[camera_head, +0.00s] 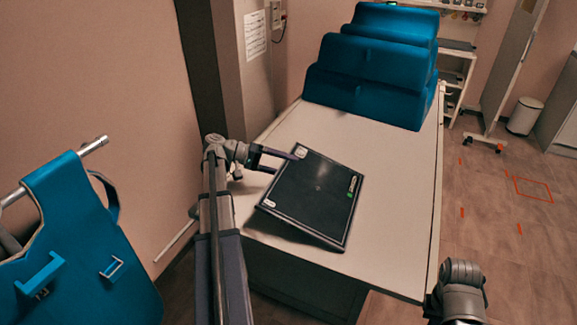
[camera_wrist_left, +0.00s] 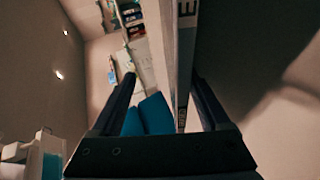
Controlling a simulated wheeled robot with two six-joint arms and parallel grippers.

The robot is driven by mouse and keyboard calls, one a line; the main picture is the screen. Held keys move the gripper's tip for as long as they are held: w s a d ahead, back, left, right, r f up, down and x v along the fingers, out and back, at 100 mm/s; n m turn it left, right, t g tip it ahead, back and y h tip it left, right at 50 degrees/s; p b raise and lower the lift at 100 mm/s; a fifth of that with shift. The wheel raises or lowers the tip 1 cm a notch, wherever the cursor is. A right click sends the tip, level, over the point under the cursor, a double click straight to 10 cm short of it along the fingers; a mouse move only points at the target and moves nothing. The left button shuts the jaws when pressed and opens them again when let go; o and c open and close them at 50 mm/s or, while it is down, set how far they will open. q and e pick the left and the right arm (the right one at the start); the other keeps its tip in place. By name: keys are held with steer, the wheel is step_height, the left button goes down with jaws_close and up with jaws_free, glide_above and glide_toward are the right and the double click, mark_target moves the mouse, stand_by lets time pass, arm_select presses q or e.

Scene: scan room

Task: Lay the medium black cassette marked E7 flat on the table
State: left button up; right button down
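The black cassette (camera_head: 318,195) is a flat dark panel above the table (camera_head: 400,190), with small white labels at two corners and a green-and-white mark on its right side. It looks slightly tilted, with a shadow beneath its near-left edge. In the wrist view the fingers (camera_wrist_left: 160,100) stand apart, with a gap on one side of the edge.
Blue cushions (camera_head: 370,70) stand at the table's far end. A blue padded piece (camera_head: 75,240) with a metal rail is at the left. The table right of the cassette is clear. My right arm (camera_head: 457,290) shows at the bottom, its fingers out of view.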

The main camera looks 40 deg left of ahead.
arm_select(q)
steer(key=o, duration=0.4)
steer(key=p+v, duration=0.2)
steer(key=v, duration=0.6)
steer(key=shift+d+r+p, duration=0.1)
steer(key=shift+d+p, duration=0.05)
steer(key=shift+p, duration=0.2)
stand_by(0.8)
